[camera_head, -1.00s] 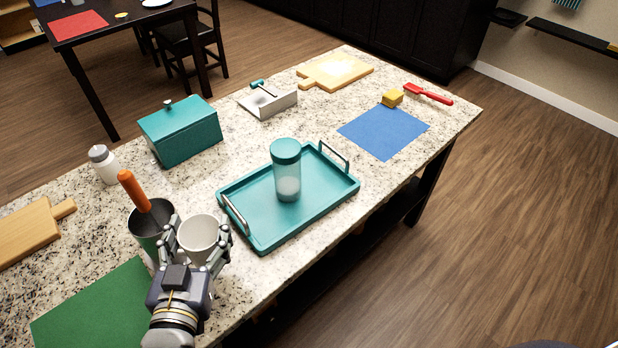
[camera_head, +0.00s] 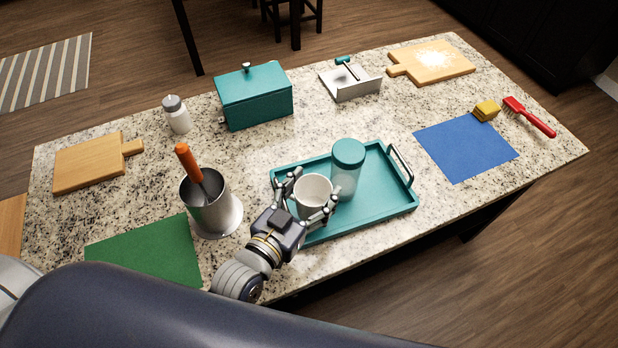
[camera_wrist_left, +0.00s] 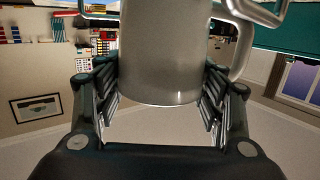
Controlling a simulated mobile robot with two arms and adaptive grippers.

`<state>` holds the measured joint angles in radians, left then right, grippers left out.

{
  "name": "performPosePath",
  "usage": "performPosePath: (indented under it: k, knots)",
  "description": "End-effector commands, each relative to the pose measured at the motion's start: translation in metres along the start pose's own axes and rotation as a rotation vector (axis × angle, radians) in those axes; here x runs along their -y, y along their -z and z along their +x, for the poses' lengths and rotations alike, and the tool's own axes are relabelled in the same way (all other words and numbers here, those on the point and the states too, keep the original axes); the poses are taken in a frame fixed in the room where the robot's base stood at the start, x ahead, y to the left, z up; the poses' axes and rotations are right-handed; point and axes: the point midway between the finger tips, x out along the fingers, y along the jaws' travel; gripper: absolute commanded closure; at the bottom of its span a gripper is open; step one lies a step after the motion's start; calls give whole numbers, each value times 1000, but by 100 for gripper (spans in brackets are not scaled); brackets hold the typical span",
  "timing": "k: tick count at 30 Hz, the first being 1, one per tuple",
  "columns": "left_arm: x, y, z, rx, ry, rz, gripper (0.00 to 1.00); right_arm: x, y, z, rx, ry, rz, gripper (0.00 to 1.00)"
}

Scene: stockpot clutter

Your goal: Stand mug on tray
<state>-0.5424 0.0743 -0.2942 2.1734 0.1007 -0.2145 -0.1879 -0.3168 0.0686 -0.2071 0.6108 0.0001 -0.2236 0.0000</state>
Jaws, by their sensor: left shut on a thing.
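The white mug (camera_head: 313,187) is upright, mouth up, over the left part of the teal tray (camera_head: 385,203). My left gripper (camera_head: 309,199) is shut on it, one finger on each side. In the left wrist view the mug (camera_wrist_left: 165,55) fills the space between the fingers (camera_wrist_left: 163,100), its handle at the right. Its base is out of that view and hidden in the head view, so I cannot tell whether it touches the tray. A teal-lidded clear jar (camera_head: 347,172) stands on the tray just right of the mug. My right gripper is not in view.
A metal utensil holder (camera_head: 212,212) with an orange-handled tool stands left of the tray. A green mat (camera_head: 145,252) lies at front left, a teal box (camera_head: 255,98) behind, a blue mat (camera_head: 466,148) at right. The tray's right part is clear.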

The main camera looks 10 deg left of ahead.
Motion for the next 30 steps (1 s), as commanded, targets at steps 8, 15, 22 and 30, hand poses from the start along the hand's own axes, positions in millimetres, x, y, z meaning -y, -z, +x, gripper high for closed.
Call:
performPosePath:
  k: [8, 15, 22, 30]
  knots:
    - [26, 2, 28, -3, 0, 1, 68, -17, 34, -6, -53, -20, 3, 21]
    - [33, -17, 38, 4, 0, -1, 68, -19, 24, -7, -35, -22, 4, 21]
    - [33, -34, 40, -1, 0, -2, 68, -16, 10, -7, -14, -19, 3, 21]
    - [33, -35, 40, -1, 0, -1, 68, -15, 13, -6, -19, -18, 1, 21]
